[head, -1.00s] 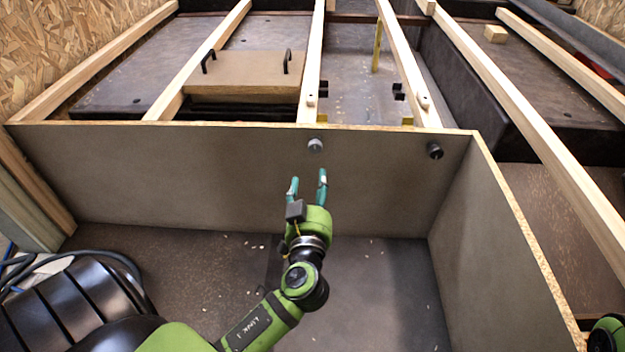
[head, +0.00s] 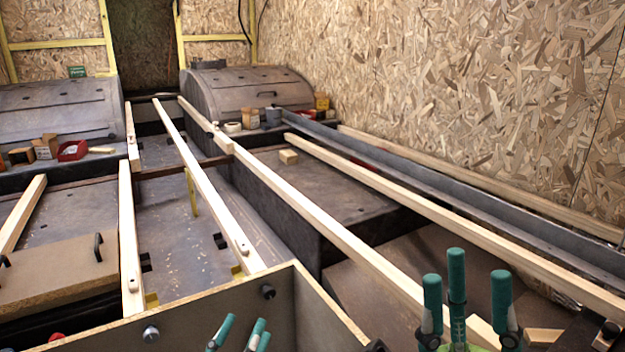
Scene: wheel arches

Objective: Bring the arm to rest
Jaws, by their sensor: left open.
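My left gripper (head: 240,327) shows only its teal fingertips at the bottom edge of the head view. They stand apart with nothing seen between them, in front of the grey-brown panel (head: 195,325). The rest of that arm is out of frame. My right gripper (head: 470,275) is at the bottom right. Its teal fingers point up and are spread apart, with nothing between them. Its arm is mostly out of frame.
Long wooden beams (head: 325,232) run away from me. Two knobs sit on the panel: a grey one (head: 151,334) and a black one (head: 267,291). A small wood block (head: 288,157) and a handled lid (head: 55,275) lie further off. A chipboard wall (head: 450,100) bounds the right.

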